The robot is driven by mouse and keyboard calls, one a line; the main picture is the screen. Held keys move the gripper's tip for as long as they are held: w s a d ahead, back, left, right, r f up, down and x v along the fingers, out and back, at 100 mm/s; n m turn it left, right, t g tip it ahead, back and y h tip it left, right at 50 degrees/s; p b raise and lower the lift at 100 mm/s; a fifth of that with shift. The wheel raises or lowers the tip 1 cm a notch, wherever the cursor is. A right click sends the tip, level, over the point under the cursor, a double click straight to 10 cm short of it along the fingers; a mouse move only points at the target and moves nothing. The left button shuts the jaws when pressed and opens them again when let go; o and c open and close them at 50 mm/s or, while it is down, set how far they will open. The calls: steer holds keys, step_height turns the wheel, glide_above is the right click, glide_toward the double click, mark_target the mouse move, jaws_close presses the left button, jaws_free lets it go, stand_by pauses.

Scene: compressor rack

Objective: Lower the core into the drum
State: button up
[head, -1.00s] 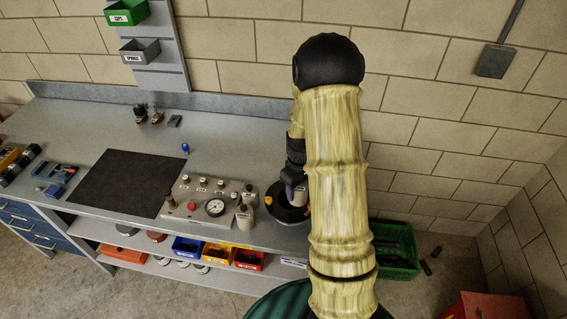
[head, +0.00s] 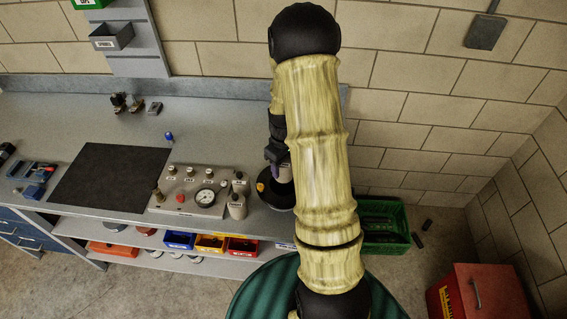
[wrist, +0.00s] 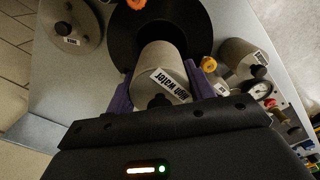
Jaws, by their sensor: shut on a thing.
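I cannot tell how far the core's far end is above or inside the drum.
A gauge panel (head: 198,195) stands left of the drum, with a small labelled cylinder (head: 237,207) between them. A dark mat (head: 112,178) lies further left. A green crate (head: 384,222) is on the floor to the right. Another labelled grey round piece (wrist: 73,22) shows in the wrist view.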

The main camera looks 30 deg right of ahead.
steer(key=shift+f+b, duration=0.85)
steer(key=shift+f, duration=0.55)
steer(key=shift+f+b, duration=0.45)
steer(key=shift+f, duration=0.3)
steer(key=shift+f+b, duration=1)
steer(key=shift+f, duration=0.4)
steer(key=shift+w+f+b, duration=0.1)
steer(key=shift+f+b, duration=0.2)
steer(key=shift+f, duration=0.2)
steer(key=shift+f+b, duration=0.3)
steer(key=shift+f, duration=0.1)
steer(key=shift+f+b, duration=0.3)
steer(key=shift+f, duration=0.2)
steer(key=shift+s+d+r, duration=0.1)
steer(key=shift+s+r, duration=0.1)
steer(key=shift+r+p, duration=0.15)
steer(key=shift+p, duration=0.2)
